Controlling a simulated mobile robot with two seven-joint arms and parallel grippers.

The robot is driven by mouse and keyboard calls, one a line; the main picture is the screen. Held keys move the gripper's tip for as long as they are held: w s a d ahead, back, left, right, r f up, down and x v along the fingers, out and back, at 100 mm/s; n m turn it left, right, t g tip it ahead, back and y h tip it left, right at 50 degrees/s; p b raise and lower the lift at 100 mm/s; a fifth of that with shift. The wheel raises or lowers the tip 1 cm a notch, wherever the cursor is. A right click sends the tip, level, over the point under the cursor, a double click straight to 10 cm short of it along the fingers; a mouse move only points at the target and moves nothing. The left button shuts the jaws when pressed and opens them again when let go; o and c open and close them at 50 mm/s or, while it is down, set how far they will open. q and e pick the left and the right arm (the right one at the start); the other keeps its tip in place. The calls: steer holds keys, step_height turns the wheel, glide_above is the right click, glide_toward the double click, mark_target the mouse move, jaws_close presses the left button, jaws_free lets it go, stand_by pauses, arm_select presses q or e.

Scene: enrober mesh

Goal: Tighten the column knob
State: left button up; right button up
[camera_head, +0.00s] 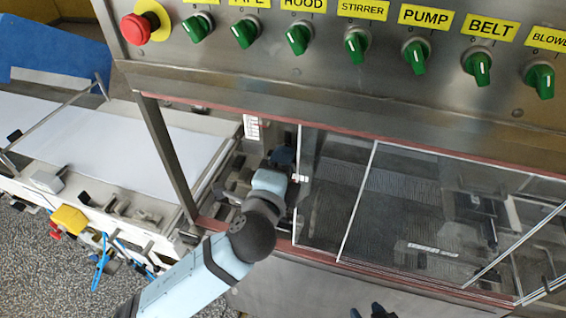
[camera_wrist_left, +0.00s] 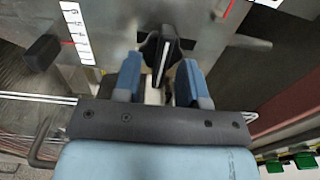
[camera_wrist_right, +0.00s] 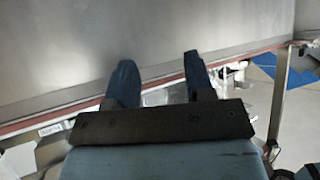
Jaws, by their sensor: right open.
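The column knob (camera_wrist_left: 158,50) is black with a white line and shows in the left wrist view just ahead of my left gripper (camera_wrist_left: 160,72). Its two blue fingers are apart, one on each side of the knob's near end, with slim gaps visible. In the head view my left gripper (camera_head: 284,158) reaches into the opening left of the clear cover, and the knob is hard to make out there. My right gripper (camera_wrist_right: 160,68) is open and empty before a plain steel panel. Only dark tips of it (camera_head: 374,312) show at the head view's bottom edge.
A white scale (camera_wrist_left: 77,32) stands on the steel left of the knob. A dark block (camera_wrist_left: 42,52) sticks out nearby. A clear cover (camera_head: 335,190) lies right of my left gripper. Green switches (camera_head: 299,39) and a red stop button (camera_head: 136,28) line the panel above.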

arm_select(q)
steer(key=b+v, duration=0.3)
steer(key=v, duration=1.1)
steer(key=shift+w, duration=0.1)
